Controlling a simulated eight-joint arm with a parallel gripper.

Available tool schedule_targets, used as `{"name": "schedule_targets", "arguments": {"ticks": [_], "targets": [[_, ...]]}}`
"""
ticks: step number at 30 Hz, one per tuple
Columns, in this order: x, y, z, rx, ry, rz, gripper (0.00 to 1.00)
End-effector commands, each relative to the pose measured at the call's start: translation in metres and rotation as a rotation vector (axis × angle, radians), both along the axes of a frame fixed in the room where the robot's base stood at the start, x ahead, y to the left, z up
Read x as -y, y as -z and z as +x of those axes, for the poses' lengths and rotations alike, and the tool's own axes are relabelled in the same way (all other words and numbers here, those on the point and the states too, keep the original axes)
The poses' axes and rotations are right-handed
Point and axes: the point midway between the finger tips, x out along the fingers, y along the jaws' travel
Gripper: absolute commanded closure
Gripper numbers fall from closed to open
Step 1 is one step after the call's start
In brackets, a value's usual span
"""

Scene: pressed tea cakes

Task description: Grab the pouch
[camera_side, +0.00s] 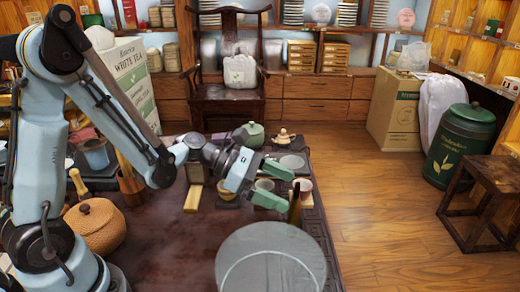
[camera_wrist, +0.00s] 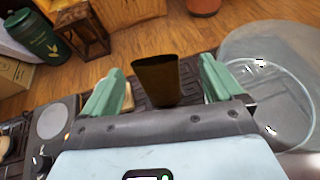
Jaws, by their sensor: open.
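A dark brown, flat-sided upright thing, which looks like the pouch (camera_wrist: 157,82), stands between and beyond the two fingers in the wrist view. In the side view this pouch (camera_side: 295,206) shows as a narrow brown upright shape just past the fingertips, on the dark tea table. My gripper (camera_side: 284,186) is open, with green fingers pointing right and slightly down. In the wrist view my gripper (camera_wrist: 162,66) has a finger on each side of the pouch, with gaps on both sides. I see no contact. The pouch's lower part is partly hidden in the wrist view.
A large round grey translucent disc (camera_side: 270,262) is near the table's front. Small cups (camera_side: 303,186) and a green lidded pot (camera_side: 250,134) are close to my gripper. A woven basket (camera_side: 95,226) is at left.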

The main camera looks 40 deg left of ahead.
Motion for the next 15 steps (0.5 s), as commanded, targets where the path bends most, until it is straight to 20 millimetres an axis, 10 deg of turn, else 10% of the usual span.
{"name": "schedule_targets", "arguments": {"ticks": [15], "targets": [[0.04,0.018,0.033,0.001,0.002,0.002,0.06]]}}
